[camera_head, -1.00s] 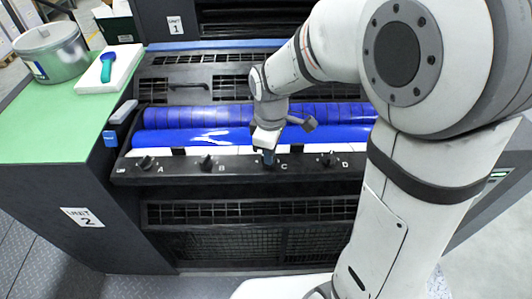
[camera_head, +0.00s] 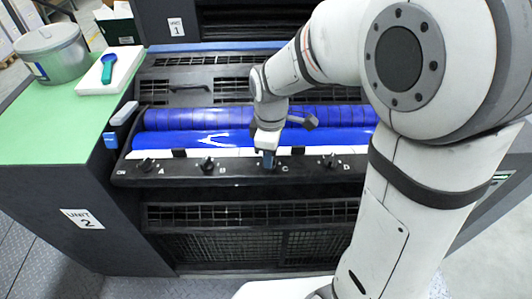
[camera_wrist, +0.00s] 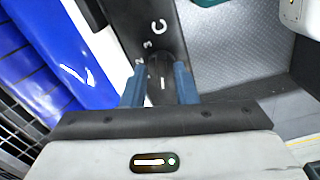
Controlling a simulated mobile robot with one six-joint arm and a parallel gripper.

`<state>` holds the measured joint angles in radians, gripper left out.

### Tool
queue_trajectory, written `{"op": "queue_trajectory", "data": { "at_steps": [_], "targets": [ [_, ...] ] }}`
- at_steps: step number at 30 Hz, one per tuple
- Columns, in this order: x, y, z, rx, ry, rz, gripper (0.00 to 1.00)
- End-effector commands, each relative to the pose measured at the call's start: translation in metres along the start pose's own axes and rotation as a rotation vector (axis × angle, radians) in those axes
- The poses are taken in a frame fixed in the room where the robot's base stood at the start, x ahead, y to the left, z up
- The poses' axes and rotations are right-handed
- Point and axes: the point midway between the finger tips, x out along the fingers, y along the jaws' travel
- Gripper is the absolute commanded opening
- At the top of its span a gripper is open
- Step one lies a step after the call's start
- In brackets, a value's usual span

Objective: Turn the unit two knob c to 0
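Unit two is the press in front of me, marked by a "UNIT 2" label (camera_head: 82,218). Its dark control bar (camera_head: 130,175) carries knobs A (camera_head: 147,165), B (camera_head: 207,164), C and D (camera_head: 329,161). My gripper (camera_head: 268,160) points down at knob C, beside the letter C, and hides most of that knob in the head view. In the wrist view my gripper's blue fingers (camera_wrist: 160,86) stand on either side of the dark knob C (camera_wrist: 160,70), apparently touching it. A white mark shows on the knob. The digits 2 and 3 show beside it; other digits are hidden.
Blue rollers (camera_head: 205,138) lie just behind the bar. A grille (camera_head: 225,245) is below the bar.

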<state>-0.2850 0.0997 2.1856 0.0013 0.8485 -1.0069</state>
Motion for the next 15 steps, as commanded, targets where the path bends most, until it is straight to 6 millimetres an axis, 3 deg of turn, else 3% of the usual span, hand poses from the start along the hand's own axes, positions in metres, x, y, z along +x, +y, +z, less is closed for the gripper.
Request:
{"op": "queue_trajectory", "data": {
  "at_steps": [10, 15],
  "targets": [
    [-0.001, -0.001, 0.001, 0.002, -0.003, -0.004, 0.32],
    [-0.024, 0.0, 0.001, 0.001, -0.001, 0.0, 0.32]
  ]
}}
